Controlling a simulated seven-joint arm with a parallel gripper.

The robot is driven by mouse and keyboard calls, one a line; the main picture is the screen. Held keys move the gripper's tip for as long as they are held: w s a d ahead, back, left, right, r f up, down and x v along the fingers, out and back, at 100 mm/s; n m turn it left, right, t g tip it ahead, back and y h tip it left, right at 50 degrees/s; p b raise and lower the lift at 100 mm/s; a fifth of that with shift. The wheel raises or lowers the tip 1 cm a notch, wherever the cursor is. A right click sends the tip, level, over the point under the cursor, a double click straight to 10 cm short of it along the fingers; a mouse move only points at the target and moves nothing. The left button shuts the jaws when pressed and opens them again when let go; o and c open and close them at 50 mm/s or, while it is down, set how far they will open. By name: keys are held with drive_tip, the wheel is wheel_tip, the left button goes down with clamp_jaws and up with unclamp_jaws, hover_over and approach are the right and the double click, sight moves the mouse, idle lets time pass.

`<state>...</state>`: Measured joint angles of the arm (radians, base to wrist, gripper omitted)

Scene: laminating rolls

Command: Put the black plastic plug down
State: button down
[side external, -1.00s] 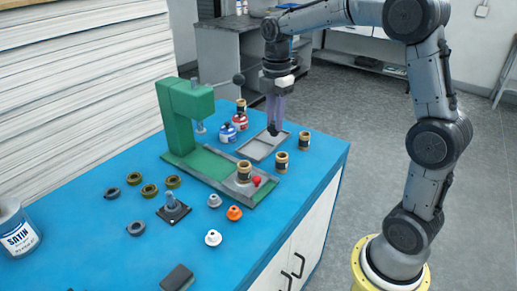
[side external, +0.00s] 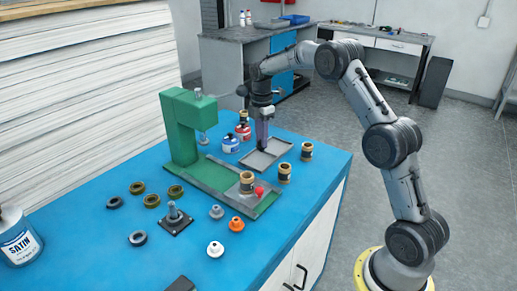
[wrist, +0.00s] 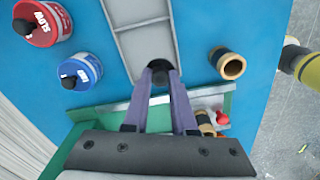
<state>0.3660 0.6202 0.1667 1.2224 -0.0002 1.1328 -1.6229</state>
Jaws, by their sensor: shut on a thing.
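My gripper (side external: 262,149) points down over the grey tray (side external: 248,166), its fingertips close to the tray floor. In the wrist view, my gripper (wrist: 160,70) is shut on the dark round black plastic plug (wrist: 160,77). The fingers hide part of the plug. In that view it overlaps the near end of the tray (wrist: 149,45), which has raised dividers. I cannot tell whether the plug touches the tray floor.
A green press (side external: 182,135) stands left of the tray, with a brown roll (side external: 247,183) and red knob on its base. Red (side external: 243,131) and blue (side external: 230,143) containers stand behind. Brown rolls (side external: 307,151) stand at right. Loose rings and caps lie in front.

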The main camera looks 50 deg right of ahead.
drive_tip(key=shift+w+d+f, duration=0.2)
drive_tip(key=shift+w+f, duration=0.25)
drive_tip(key=shift+f, duration=0.15)
drive_tip(key=shift+w+d+f, duration=0.15)
drive_tip(key=shift+w+f, duration=0.3)
drive_tip(key=shift+f, duration=1.55)
drive_tip(key=shift+f, duration=0.1)
drive_tip(key=c, duration=0.7)
unclamp_jaws()
wheel_tip(320, 180, up, 12)
drive_tip(key=shift+r, duration=0.15)
drive_tip(key=shift+s, duration=0.1)
